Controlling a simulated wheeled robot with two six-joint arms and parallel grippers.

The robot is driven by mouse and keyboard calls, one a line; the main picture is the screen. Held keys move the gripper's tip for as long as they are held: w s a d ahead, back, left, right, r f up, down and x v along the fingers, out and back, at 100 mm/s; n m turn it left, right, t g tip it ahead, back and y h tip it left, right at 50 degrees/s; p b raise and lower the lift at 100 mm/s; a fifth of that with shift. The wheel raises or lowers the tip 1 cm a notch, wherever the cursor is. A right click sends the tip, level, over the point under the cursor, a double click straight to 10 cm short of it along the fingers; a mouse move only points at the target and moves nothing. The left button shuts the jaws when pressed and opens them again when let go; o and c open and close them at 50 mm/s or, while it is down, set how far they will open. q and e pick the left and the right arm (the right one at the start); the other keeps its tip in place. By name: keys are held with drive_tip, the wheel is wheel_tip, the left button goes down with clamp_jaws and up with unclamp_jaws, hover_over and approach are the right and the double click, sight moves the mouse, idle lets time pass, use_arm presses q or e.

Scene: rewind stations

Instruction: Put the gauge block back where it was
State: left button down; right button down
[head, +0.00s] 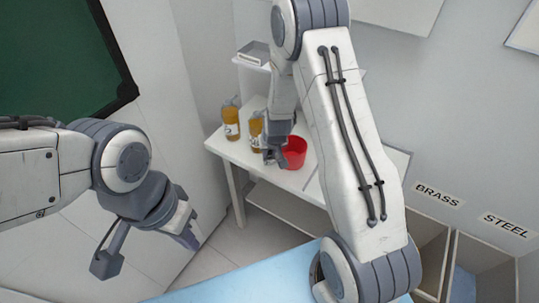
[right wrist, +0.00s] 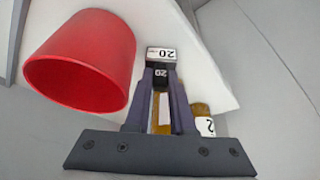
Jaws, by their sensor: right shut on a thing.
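The gauge block (right wrist: 160,74) is between the fingertips of my right gripper in the right wrist view. It shows a dark face marked 20, and a pale face marked 20 shows just beyond the tips. I cannot tell whether the block touches anything below. In the head view my right gripper (head: 273,155) is over the white bench, close beside the red cup; the block is too small to make out there. My left gripper (head: 188,236) hangs at the lower left, away from the bench; its fingers are seen edge-on.
The red cup (head: 295,152) stands on the white bench (head: 226,150), near two amber bottles (head: 231,124) (head: 255,133). A small grey tray (head: 255,53) sits on a shelf behind. Bins labelled BRASS and STEEL stand at the right. A blue surface (head: 250,281) is in front.

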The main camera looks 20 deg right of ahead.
drive_tip(key=shift+f, duration=0.2)
drive_tip(key=shift+f, duration=0.15)
drive_tip(key=c, duration=1.1)
unclamp_jaws()
drive_tip(key=shift+o, duration=0.2)
drive_tip(key=shift+r, duration=0.2)
